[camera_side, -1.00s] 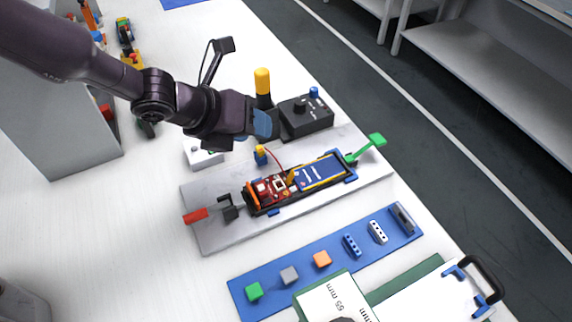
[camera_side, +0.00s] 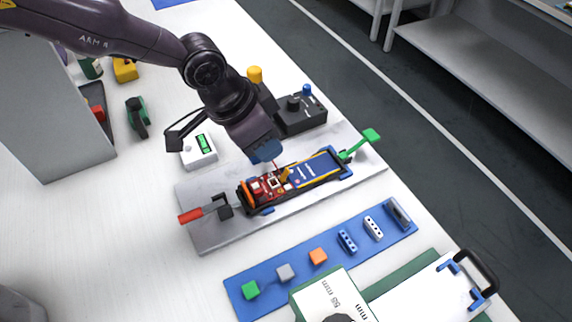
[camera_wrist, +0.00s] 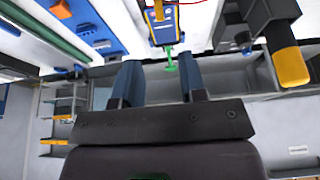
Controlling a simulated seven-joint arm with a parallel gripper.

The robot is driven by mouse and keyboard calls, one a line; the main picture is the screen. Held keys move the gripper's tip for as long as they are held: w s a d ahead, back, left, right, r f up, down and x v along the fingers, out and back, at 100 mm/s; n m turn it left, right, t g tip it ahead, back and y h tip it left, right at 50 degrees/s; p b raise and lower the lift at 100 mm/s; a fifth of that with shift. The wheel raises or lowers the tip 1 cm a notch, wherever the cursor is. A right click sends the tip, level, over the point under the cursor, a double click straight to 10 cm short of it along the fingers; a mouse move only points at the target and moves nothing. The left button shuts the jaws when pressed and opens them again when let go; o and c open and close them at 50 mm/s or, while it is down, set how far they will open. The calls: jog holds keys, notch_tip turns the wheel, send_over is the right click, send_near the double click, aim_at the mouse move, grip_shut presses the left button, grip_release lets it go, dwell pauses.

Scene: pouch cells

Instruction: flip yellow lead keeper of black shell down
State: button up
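The black shell (camera_side: 250,209) lies on a grey plate, holding a red circuit board (camera_side: 262,188) and a blue pouch cell (camera_side: 316,169). The yellow lead keeper (camera_side: 285,175) is between board and cell and seems to stand up from the shell; its exact angle is too small to tell. It seems to show at the top of the wrist view (camera_wrist: 158,11), beside the blue cell (camera_wrist: 165,29). My gripper (camera_side: 265,152) is above the far edge of the shell, behind the board, apart from the keeper. In the wrist view its blue fingers (camera_wrist: 160,78) are spread and empty.
A red-handled clamp (camera_side: 191,216) and a green lever (camera_side: 371,135) flank the shell on the grey plate (camera_side: 208,238). A black box (camera_side: 300,122) and a yellow-topped post (camera_side: 255,75) stand behind. A blue parts strip (camera_side: 265,300) lies in front.

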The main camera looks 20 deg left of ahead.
aim_at(288, 170)
jog(key=x, duration=1)
jog(key=shift+w+d+f, duration=0.1)
jog(key=shift+f, duration=0.25)
grip_shut()
